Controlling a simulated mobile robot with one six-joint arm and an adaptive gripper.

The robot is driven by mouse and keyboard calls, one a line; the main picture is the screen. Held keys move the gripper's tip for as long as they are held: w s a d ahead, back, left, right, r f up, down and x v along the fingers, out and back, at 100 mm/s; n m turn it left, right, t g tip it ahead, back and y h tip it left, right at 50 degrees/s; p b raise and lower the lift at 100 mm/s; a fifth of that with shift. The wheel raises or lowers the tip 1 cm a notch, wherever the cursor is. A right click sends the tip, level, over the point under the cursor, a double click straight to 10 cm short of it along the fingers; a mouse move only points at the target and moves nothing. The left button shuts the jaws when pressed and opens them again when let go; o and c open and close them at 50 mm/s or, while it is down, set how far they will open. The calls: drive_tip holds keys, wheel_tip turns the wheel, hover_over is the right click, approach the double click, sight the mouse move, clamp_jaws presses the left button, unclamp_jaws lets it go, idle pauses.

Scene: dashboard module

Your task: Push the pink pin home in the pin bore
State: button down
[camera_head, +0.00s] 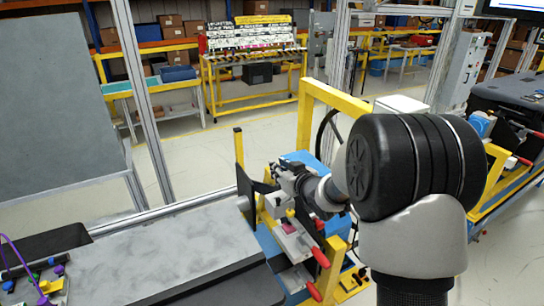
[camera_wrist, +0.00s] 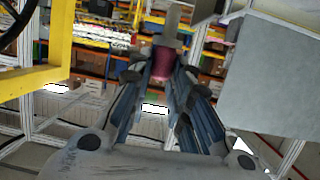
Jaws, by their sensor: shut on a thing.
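The pink pin (camera_wrist: 163,62) shows in the wrist view between the fingers of my gripper (camera_wrist: 163,72), which is shut on it. A grey block (camera_wrist: 172,22) stands just beyond the pin's far end. I cannot tell whether the pin touches it or is in a bore. In the head view my gripper (camera_head: 265,187) reaches left over the blue and yellow fixture (camera_head: 268,243), close to a dark upright plate (camera_head: 246,190). The pin bore itself is not clearly seen.
Clamps with red handles (camera_head: 320,257) sit on the fixture below my gripper. A yellow post (camera_head: 239,148) and a yellow frame (camera_head: 340,97) rise near it. A grey bench surface (camera_head: 170,255) lies to the left, with small coloured parts at its far left end.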

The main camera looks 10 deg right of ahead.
drive_tip(key=shift+w+r, duration=0.15)
drive_tip(key=shift+w, duration=0.6)
drive_tip(key=shift+s+d+r, duration=0.1)
drive_tip(key=shift+s+d, duration=0.05)
drive_tip(key=shift+s, duration=0.15)
drive_tip(key=shift+f+b, duration=2.3)
drive_tip(key=shift+f, duration=0.7)
drive_tip(key=shift+f+b, duration=1.05)
drive_tip(key=shift+f, duration=0.3)
drive_tip(key=shift+r+p, duration=0.7)
drive_tip(key=shift+r, duration=0.25)
drive_tip(key=shift+f, duration=0.2)
idle(0.4)
drive_tip(key=shift+f+b, duration=0.35)
drive_tip(key=shift+b, duration=0.1)
